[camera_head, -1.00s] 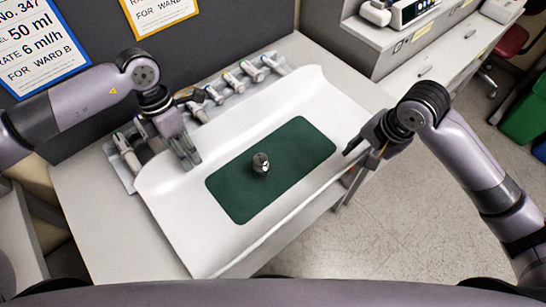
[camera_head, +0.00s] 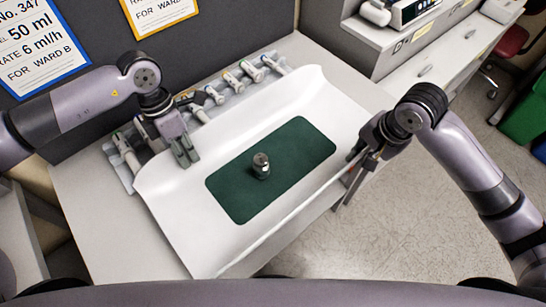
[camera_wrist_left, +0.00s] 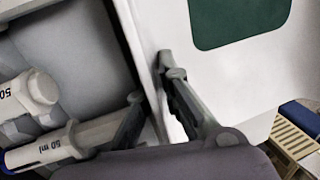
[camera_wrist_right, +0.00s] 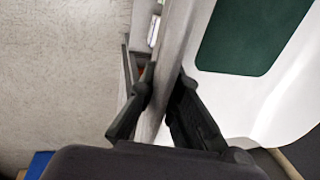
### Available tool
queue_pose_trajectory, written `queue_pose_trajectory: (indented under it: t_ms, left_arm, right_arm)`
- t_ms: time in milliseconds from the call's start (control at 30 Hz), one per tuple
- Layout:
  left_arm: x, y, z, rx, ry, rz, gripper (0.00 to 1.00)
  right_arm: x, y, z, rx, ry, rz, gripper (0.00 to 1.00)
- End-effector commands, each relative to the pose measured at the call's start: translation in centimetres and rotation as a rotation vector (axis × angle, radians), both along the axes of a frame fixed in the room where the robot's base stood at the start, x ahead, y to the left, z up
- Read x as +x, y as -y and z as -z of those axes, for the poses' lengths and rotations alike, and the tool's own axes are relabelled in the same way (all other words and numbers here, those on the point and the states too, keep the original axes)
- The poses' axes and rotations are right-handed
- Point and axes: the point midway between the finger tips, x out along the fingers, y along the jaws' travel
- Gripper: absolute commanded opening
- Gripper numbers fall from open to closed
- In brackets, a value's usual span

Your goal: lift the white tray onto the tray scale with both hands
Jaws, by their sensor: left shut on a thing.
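The white tray (camera_head: 175,215) has raised curved sides and lies on the grey table. A dark green mat (camera_head: 235,195) covers its middle, and a small metal weight (camera_head: 261,166) stands upright on the mat. My left gripper (camera_head: 187,158) is shut on the tray's far-left rim; its fingers (camera_wrist_left: 152,85) lie on either side of that rim in the left wrist view. My right gripper (camera_head: 352,165) is at the opposite, right rim. In the right wrist view its fingers (camera_wrist_right: 162,88) are apart and straddle the rim. I cannot pick out the tray scale.
Several syringes lie in a grey rack (camera_head: 240,87) behind the tray, close to my left gripper. A dark partition (camera_head: 230,30) stands behind the table. A counter with a device (camera_head: 408,12) is at the back right. Open floor (camera_head: 400,240) lies right of the table.

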Motion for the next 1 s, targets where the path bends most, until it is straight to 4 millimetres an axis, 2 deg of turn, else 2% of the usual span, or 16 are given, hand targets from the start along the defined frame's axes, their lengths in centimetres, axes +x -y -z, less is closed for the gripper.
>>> queue_pose_trajectory:
  t_ms: [767, 1000]
  left_arm:
    - [-0.02, 0.08, -0.07, -0.002, 0.000, 0.002, 0.00]
    - [0.03, 0.12, -0.63, -0.003, 0.001, 0.001, 0.00]
  right_arm:
    - [0.07, -0.06, -0.09, 0.003, 0.003, 0.000, 0.00]
    - [0.13, -0.08, -0.66, 0.004, 0.006, 0.000, 0.00]
